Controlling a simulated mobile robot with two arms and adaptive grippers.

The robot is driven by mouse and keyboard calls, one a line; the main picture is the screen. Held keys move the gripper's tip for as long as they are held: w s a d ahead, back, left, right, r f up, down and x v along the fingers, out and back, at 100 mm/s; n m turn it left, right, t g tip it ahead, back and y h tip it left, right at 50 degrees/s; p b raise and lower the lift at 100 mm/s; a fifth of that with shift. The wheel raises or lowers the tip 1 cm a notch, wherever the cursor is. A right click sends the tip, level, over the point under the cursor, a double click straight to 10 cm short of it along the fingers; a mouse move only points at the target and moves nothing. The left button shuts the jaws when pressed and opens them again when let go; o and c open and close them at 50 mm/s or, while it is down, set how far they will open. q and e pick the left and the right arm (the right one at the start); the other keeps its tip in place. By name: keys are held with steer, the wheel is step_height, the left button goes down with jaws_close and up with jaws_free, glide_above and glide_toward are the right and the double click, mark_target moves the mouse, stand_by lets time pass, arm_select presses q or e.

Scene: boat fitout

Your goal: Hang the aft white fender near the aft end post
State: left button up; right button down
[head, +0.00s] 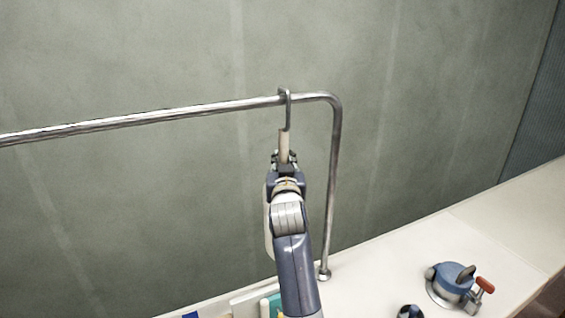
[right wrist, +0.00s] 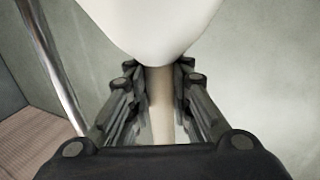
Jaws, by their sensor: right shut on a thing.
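My right gripper (head: 285,157) is just below the top rail (head: 150,115), shut on the pale stem (head: 284,144) of the white fender. In the right wrist view my right gripper (right wrist: 158,75) has its fingers on either side of this stem (right wrist: 160,105), and the white fender body (right wrist: 150,25) fills the top. A grey metal hook (head: 288,112) above the stem loops over the rail, close to the bend into the end post (head: 333,190). In the head view most of the fender (head: 268,235) is hidden behind my arm. My left gripper is out of view.
The end post stands on a white deck ledge (head: 400,260). A blue fitting with a red handle (head: 455,282) sits on the ledge at the right. A grey wall (head: 120,50) stands behind the rail. The rail to the left is clear.

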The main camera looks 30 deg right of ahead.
steer(key=shift+r, duration=0.15)
steer(key=c, duration=1.4)
jaws_free()
steer(key=shift+s+r, duration=0.1)
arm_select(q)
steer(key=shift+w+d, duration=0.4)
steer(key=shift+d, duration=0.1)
arm_select(e)
steer(key=shift+o, duration=0.2)
steer(key=shift+f, duration=0.25)
steer(key=shift+r, duration=0.45)
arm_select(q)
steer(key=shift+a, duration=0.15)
arm_select(e)
step_height(320, 180, up, 10)
steer(key=shift+f, duration=0.25)
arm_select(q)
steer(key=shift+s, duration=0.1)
